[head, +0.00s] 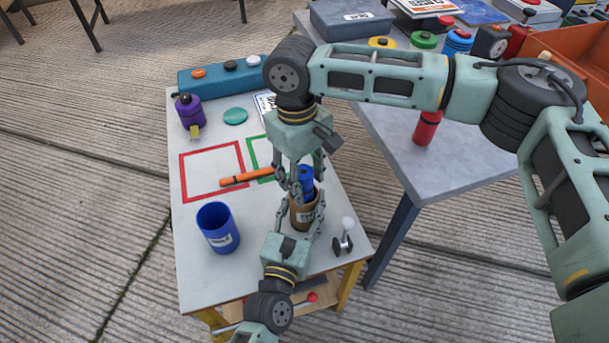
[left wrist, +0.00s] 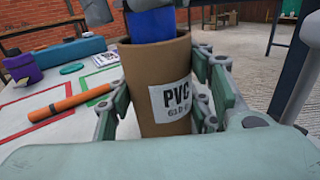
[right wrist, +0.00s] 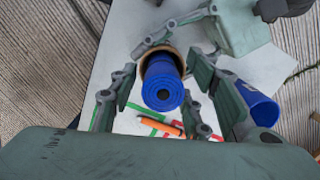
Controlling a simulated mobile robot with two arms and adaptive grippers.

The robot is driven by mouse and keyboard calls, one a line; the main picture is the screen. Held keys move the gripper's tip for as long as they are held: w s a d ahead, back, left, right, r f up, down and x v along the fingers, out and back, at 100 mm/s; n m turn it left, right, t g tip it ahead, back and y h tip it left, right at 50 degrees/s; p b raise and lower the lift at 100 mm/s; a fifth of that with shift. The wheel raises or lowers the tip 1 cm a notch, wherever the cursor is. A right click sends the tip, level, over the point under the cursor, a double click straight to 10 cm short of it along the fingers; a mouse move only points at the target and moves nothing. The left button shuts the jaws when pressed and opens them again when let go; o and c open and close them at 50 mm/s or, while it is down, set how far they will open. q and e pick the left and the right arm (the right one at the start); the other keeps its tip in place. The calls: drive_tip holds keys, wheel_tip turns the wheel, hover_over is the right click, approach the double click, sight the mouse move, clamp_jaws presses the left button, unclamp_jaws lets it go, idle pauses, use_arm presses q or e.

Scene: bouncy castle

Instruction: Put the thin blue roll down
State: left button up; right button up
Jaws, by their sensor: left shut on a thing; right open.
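The thin blue roll (head: 306,178) stands in a brown cardboard tube (head: 304,217) on the small white table; its spiral end (right wrist: 163,91) faces my right wrist camera. My left gripper (head: 303,208) is shut on the tube, which is labelled PVC (left wrist: 157,85) and stands roughly upright. The roll's lower part is hidden inside the tube. My right gripper (head: 301,188) is open just above the tube, with its fingers apart on either side of the roll (right wrist: 160,108).
An orange stick (head: 245,178) lies across red and green outlines. A blue cup (head: 218,228) stands at the front left, a small joystick (head: 343,240) at the front right. A purple container (head: 189,111) and teal button box (head: 222,74) are behind. A grey table (head: 460,180) adjoins on the right.

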drive_tip(key=r, duration=0.8)
drive_tip(key=w+a+r, duration=0.1)
drive_tip(key=r, duration=0.3)
drive_tip(key=shift+w+r, duration=0.1)
use_arm(q)
drive_tip(key=o, duration=1.7)
drive_tip(key=v, duration=1.2)
drive_tip(key=shift+s, duration=0.1)
